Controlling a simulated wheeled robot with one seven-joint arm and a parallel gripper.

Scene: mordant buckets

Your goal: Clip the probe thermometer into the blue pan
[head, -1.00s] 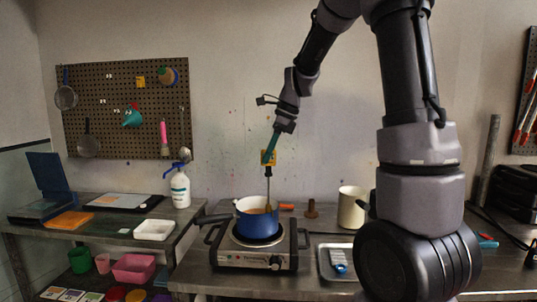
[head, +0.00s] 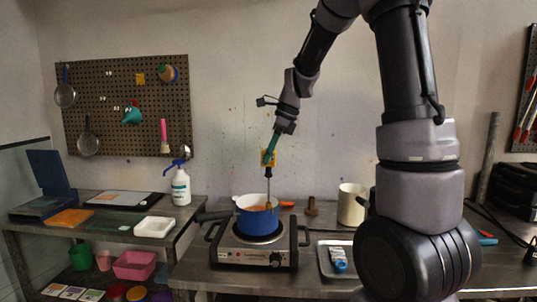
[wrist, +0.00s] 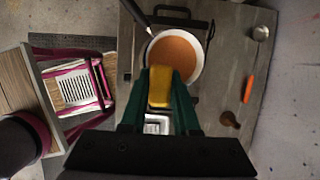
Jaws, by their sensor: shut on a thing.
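The blue pan (head: 257,222) stands on a hot plate, with orange liquid inside. The wrist view looks down on its pale rim and orange contents (wrist: 173,55). My gripper (head: 270,152) is above the pan, shut on the yellow head of the probe thermometer (head: 268,160). That yellow head also shows between the green fingers in the wrist view (wrist: 160,87). The thin probe hangs nearly upright into the pan's opening in the head view. Its tip is hidden, and I cannot tell whether any clip touches the rim.
The hot plate (head: 238,258) sits on the metal bench. A cream pot (head: 351,207), a brown peg (head: 311,207) and an orange-handled tool (wrist: 248,87) are behind and right. A tray (head: 325,264) stands right of the hot plate. The pan's dark handle (head: 214,216) points left.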

